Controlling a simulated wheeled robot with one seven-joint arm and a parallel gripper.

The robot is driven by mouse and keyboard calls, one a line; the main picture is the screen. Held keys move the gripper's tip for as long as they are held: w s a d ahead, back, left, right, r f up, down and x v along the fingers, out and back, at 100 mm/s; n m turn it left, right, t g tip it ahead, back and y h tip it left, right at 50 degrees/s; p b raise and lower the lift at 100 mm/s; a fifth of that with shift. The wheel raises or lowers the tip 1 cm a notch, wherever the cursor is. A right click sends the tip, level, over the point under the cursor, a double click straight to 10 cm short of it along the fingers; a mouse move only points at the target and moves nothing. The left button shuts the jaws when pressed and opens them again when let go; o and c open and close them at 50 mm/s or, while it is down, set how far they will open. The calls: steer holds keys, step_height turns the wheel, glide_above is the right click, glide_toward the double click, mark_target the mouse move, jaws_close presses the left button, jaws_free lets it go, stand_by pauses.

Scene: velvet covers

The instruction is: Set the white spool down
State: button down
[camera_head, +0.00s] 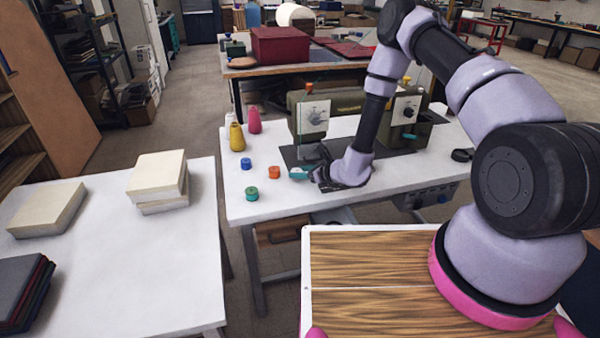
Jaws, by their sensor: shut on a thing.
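My gripper's dark body hides the rest. I cannot tell whether the spool touches the tabletop. An orange spool (274,172) stands just to the left, close by. A blue spool (246,163) and a green spool (251,193) stand farther left.
Yellow (236,137) and pink (254,121) thread cones stand at the table's left back, with a pale one behind. A sewing machine (316,110) stands behind my gripper. The front strip of tabletop is bare. A separate table with pale blocks (157,174) is at left.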

steer(key=shift+c, duration=1.7)
jaws_free()
steer(key=shift+f, duration=0.1)
steer(key=shift+r, duration=0.2)
steer(key=v, duration=1.2)
steer(key=shift+f, duration=0.1)
steer(key=s+a+r+n+g+y, duration=0.15)
steer(key=r+n, duration=0.25)
steer(key=r, duration=0.5)
steer(key=s+r+n+g+y, duration=0.1)
steer(key=s+r+n+g, duration=0.2)
steer(key=r, duration=0.6)
steer(key=s+a+r+n+g+y, duration=0.15)
steer(key=r+n, duration=0.35)
steer(key=r, duration=0.5)
steer(key=s+d+r+n+t+h, duration=0.2)
steer(key=s+d+r+n+h, duration=0.3)
steer(key=d+r, duration=0.4)
steer(key=s+d+r+n+t+h, duration=0.3)
steer(key=s+d+r+h, duration=0.3)
steer(key=s+d+r, duration=0.3)
steer(key=shift+s+d+n+h, duration=0.25)
steer(key=shift+d+n+h, duration=0.15)
steer(key=shift+d+n, duration=0.55)
